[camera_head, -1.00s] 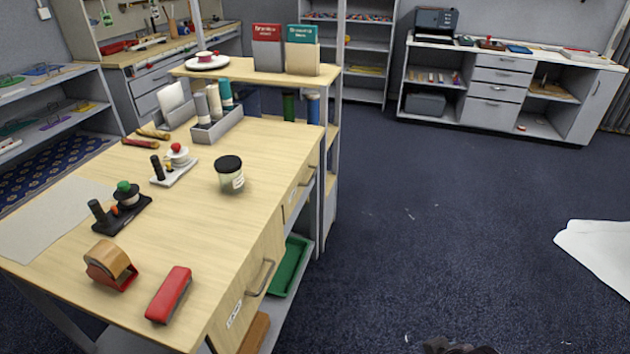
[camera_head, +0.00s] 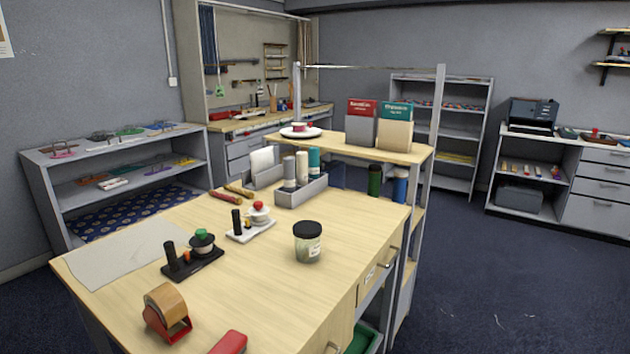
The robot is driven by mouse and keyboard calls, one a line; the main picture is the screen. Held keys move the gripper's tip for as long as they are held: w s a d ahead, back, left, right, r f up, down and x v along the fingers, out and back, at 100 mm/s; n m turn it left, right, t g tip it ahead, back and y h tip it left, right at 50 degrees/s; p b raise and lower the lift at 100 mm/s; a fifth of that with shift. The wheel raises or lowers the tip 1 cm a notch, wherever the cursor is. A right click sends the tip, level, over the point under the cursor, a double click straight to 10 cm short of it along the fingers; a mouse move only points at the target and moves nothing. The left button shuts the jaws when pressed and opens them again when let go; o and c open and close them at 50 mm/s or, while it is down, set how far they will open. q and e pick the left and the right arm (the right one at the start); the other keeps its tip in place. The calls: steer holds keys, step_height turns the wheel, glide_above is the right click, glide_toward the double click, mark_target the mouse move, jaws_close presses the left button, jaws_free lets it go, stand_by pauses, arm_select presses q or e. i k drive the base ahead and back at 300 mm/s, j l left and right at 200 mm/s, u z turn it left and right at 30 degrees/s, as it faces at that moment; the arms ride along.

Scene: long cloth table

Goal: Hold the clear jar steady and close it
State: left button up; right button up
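The clear jar (camera_head: 307,247) stands upright on the wooden table, right of its middle and near the right edge. Its walls are see-through with a pale label, and a black lid (camera_head: 307,229) sits on its top. I cannot tell whether the lid is screwed tight. Neither of my grippers shows in the head view, and nothing touches the jar.
On the table (camera_head: 250,283) are a tape dispenser (camera_head: 166,312), a red stapler (camera_head: 229,343), a dark stamp stand (camera_head: 192,258), a white stand (camera_head: 251,226) and a grey organizer (camera_head: 301,192). A raised shelf (camera_head: 400,152) stands at the back. The floor to the right is clear.

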mark_target(306, 252)
steer(key=u, duration=0.55)
steer(key=i+l+u, duration=0.1)
steer(key=l+u, duration=1.1)
steer(key=l, duration=0.35)
steer(key=k+l, duration=0.1)
steer(key=l, duration=0.75)
steer(key=k+l+u, duration=0.1)
steer(key=l, duration=0.35)
steer(key=k+l, duration=0.15)
steer(key=l, duration=0.25)
